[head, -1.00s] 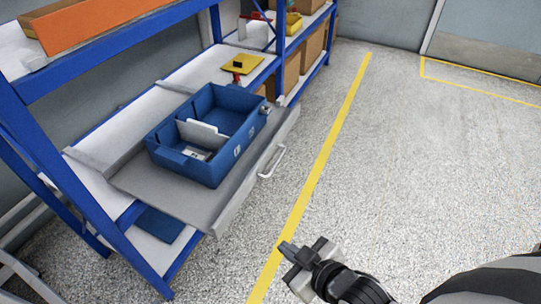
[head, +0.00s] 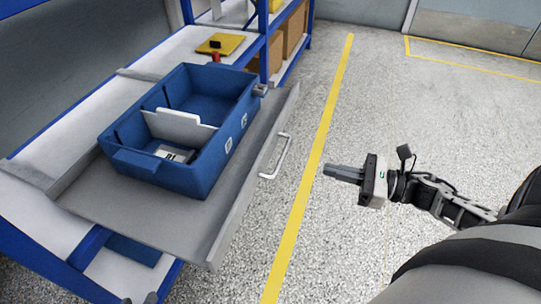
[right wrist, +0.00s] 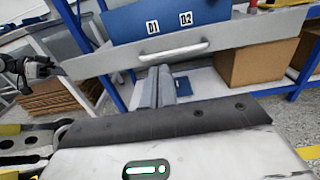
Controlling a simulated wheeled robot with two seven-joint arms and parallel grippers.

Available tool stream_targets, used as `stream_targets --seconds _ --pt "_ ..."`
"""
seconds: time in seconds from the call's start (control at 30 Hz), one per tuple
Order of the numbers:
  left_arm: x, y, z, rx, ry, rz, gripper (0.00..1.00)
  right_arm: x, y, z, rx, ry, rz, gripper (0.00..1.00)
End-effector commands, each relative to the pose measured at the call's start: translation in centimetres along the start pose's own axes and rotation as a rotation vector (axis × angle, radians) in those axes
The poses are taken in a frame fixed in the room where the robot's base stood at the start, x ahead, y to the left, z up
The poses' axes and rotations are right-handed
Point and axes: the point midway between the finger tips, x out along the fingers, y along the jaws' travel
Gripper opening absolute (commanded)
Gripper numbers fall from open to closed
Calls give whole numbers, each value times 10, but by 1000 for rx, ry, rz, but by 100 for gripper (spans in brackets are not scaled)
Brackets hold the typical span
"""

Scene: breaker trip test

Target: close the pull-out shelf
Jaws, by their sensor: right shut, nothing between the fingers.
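The pull-out shelf (head: 150,205) is a grey tray standing out from the blue rack, with a raised front lip and a pale bar handle (head: 275,157). The handle also shows in the right wrist view (right wrist: 173,52). A blue bin (head: 185,130) with a white divider sits on the shelf. My right gripper (head: 328,169) is shut and empty, over the floor to the right of the handle and apart from it. Its fingers (right wrist: 158,86) point toward the shelf front. A dark part of my left gripper (right wrist: 36,68) shows at the left of the right wrist view; its jaws are unclear.
The blue rack post (head: 263,45) stands beyond the shelf. A yellow item (head: 220,44) lies on the rack's white board. Cardboard boxes (right wrist: 258,62) stand on the lower level. The floor right of the yellow line (head: 312,165) is clear.

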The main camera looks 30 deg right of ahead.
Motion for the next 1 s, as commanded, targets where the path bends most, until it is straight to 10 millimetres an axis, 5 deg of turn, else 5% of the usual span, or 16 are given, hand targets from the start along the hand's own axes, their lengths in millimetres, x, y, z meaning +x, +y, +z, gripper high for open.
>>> stream_targets --seconds 0.6,1.0 --pt "10 0 9 -3 -23 12 36 116 0 3 2 -4 0 0" --pt "10 1 10 -3 -26 14 36 134 0 2 5 -1 -1 0"
